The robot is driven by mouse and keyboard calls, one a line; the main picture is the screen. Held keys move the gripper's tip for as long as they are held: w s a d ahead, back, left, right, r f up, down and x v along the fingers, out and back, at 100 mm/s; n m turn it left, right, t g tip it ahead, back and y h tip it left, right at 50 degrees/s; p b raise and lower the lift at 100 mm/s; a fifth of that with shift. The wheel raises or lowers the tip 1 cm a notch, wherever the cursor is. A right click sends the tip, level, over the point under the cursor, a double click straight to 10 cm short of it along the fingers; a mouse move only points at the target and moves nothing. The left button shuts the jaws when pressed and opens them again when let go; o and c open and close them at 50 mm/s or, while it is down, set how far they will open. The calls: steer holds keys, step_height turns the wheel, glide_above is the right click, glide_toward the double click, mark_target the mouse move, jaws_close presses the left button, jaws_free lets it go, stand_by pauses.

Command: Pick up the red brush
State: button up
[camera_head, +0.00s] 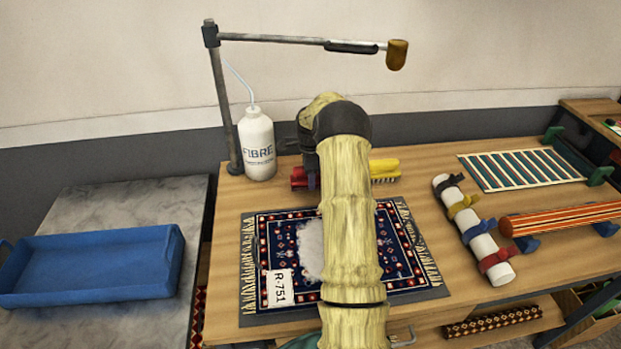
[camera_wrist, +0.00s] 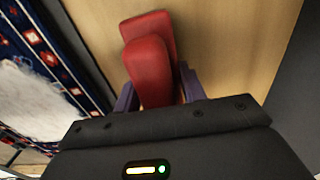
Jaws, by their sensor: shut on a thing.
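The red brush (camera_head: 297,177) is near the back of the wooden table, left of a yellow brush (camera_head: 385,170). In the head view my arm and wrist hide most of it. In the wrist view the red brush (camera_wrist: 148,60) lies between the two purple fingers of my gripper (camera_wrist: 156,92), which is shut on it. Its bristles are hidden. I cannot tell whether it touches the table.
A white bottle (camera_head: 257,145) stands left of my gripper, beside a lamp post (camera_head: 222,100). A patterned rug (camera_head: 262,240) lies in front. A white roll (camera_head: 475,230) with straps lies right. A blue tray (camera_head: 90,265) sits on the left bench.

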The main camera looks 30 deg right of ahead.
step_height(320, 180, up, 10)
steer(key=shift+f+b, duration=0.1)
steer(key=shift+b, duration=0.2)
stand_by(0.3)
steer(key=o, duration=0.6)
steer(key=shift+c, duration=0.2)
steer(key=c, duration=0.4)
steer(key=shift+o, duration=0.2)
steer(key=shift+f, duration=0.1)
